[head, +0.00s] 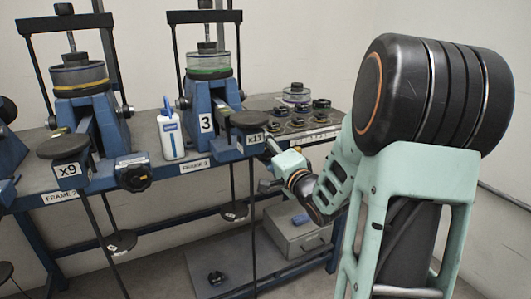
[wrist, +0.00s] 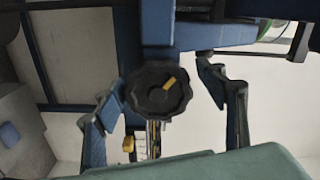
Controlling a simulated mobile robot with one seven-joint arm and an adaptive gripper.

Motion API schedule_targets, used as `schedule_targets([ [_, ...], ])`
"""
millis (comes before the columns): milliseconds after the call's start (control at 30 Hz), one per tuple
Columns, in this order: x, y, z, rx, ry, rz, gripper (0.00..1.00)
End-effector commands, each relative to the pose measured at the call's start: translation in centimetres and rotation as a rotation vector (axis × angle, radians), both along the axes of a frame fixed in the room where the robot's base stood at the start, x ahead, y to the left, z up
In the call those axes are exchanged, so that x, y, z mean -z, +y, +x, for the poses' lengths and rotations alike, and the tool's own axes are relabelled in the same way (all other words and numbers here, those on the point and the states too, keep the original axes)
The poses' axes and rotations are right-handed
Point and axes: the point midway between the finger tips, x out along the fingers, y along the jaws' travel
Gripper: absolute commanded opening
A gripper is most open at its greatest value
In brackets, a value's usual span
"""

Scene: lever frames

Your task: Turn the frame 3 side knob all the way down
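My gripper (wrist: 161,84) is open, one finger on each side of the knob, with small gaps visible. In the head view, frame 3 (head: 206,123) is the blue stand with the "3" plate. My gripper (head: 268,166) is at its right, near the bench's front edge.
Frame 2's black knob (head: 133,175) and x9 disc (head: 62,146) are to the left. A white bottle (head: 171,137) stands between the frames. Several dark weights (head: 300,118) lie at the bench's right end. A grey box (head: 300,233) is below.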

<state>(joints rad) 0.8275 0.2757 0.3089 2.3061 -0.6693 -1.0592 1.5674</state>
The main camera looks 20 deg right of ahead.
Motion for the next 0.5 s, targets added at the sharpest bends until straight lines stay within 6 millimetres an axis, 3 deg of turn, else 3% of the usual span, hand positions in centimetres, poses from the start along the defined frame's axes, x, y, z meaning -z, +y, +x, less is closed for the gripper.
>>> schedule_targets([
  [267, 0.1, -0.3, -0.6, 0.007, 0.003, 0.004, 0.65],
  [500, 0.0, -0.6, -3.4, 0.011, 0.004, 0.005, 0.65],
])
